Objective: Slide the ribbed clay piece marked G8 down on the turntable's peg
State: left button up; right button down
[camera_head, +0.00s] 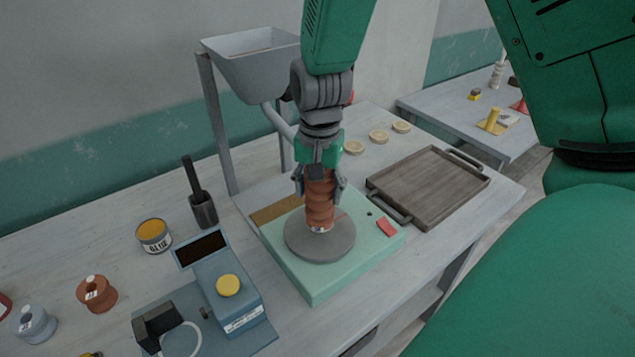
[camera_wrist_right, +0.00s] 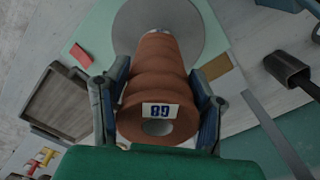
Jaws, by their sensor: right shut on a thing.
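The ribbed brown clay piece (camera_head: 320,207) is upright over the round grey turntable (camera_head: 320,246), which sits on a pale green base (camera_head: 310,283). My right gripper (camera_head: 320,184) is shut on the upper part of the piece, one finger on each side. In the right wrist view the clay piece (camera_wrist_right: 158,70) shows its G8 label (camera_wrist_right: 159,111) and a round hole at its near end, between the fingers of the right gripper (camera_wrist_right: 160,105). The peg is hidden. I cannot tell whether the lower end touches the turntable disc (camera_wrist_right: 190,25). My left gripper is not in view.
A wooden tray (camera_head: 428,188) stands right of the base, and a red tab (camera_head: 387,227) lies on the base. A grey hopper (camera_head: 250,65) stands behind. A blue device (camera_head: 228,300), a glue tin (camera_head: 153,236), a dark cup (camera_head: 203,211) and spools (camera_head: 96,293) are at left.

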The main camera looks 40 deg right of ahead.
jog(key=shift+f+b, duration=0.5)
jog(key=shift+f, duration=0.65)
dwell(0.5)
jog(key=c, duration=0.6)
grip_release()
jog(key=shift+r, duration=0.15)
notch_tip(320, 180, up, 12)
jog(key=shift+f, duration=0.2)
